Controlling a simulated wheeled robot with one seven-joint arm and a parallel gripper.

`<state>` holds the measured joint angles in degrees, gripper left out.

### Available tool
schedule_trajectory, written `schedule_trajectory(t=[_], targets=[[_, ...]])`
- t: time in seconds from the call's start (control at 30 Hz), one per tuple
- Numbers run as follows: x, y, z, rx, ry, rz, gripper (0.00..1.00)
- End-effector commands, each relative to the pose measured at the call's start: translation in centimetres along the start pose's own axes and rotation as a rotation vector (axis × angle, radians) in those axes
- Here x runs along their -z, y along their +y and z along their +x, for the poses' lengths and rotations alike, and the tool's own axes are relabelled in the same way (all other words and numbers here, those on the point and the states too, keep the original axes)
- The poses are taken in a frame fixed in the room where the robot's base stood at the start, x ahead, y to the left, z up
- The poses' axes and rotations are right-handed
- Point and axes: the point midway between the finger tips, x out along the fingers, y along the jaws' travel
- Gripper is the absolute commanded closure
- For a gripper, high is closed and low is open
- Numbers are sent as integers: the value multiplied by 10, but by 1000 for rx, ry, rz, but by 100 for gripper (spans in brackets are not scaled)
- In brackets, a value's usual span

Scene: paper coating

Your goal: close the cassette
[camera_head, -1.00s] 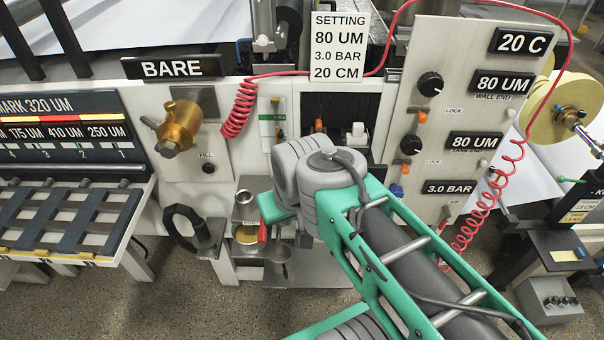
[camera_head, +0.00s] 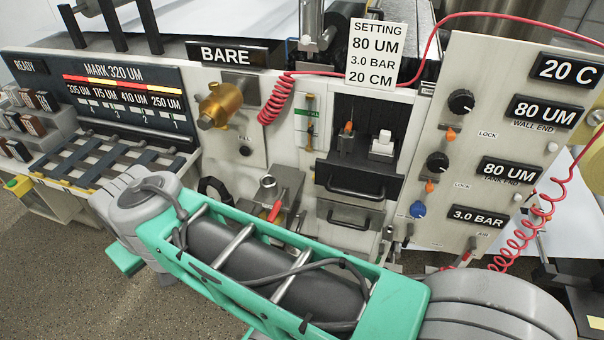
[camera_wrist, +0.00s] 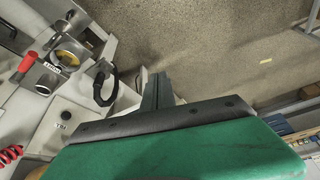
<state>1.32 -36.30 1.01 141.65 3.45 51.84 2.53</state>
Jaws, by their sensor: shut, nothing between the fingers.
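No part is labelled as the cassette, and I cannot tell for certain which one it is. A black open-fronted bay (camera_head: 370,107) in the middle of the panel holds an orange-tipped part (camera_head: 347,136) and a white block (camera_head: 383,143). A black front with a bar handle (camera_head: 356,190) sits low in this bay, with a second handled front (camera_head: 349,216) below it. In the wrist view my gripper (camera_wrist: 158,88) is shut and empty, its fingers pointing over the bare floor beside the machine. My gripper's fingers do not show clearly in the head view.
A brass valve (camera_head: 219,105) sits left of the bay. A cup (camera_wrist: 68,54), a red handle (camera_wrist: 27,62) and a black ring (camera_wrist: 105,88) are left of my fingers. A slatted rack (camera_head: 100,158) stands at left. Floor (camera_wrist: 215,50) is clear.

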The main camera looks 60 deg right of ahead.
Motion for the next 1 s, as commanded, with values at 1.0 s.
schedule_trajectory(t=[1.0], targets=[[-126,419,-30,-927,603,2375,100]])
